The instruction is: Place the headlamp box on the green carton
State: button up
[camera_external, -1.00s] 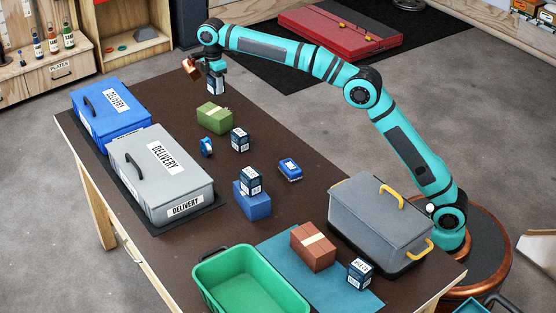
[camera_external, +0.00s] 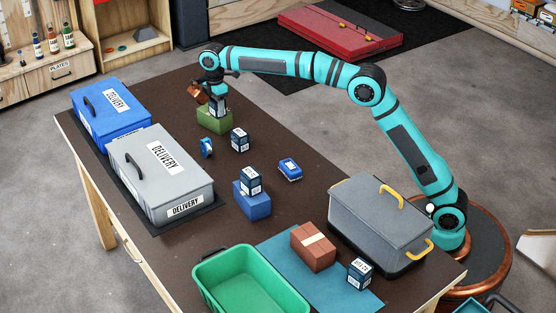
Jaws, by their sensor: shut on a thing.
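My gripper (camera_external: 218,92) is shut on a small dark box with a white label, the headlamp box (camera_external: 219,105). The box is upright, right at the top of the green carton (camera_external: 208,122). I cannot tell whether it touches the carton's top or hangs just above it. The gripper and the box hide much of the carton's top. The carton sits on the dark table, to the right of the blue delivery box.
A similar dark box (camera_external: 240,140) and a blue spool (camera_external: 207,147) stand near the carton. Blue (camera_external: 99,128) and grey (camera_external: 146,190) delivery boxes line the left. Another dark box (camera_external: 250,180) sits on a blue carton (camera_external: 262,207). A grey lidded case (camera_external: 375,232) stands right.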

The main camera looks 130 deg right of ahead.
jog(key=shift+f, duration=0.1)
jog(key=o, duration=1)
notch_tip(320, 180, up, 12)
jog(key=shift+f, duration=0.1)
jog(key=shift+r, duration=0.25)
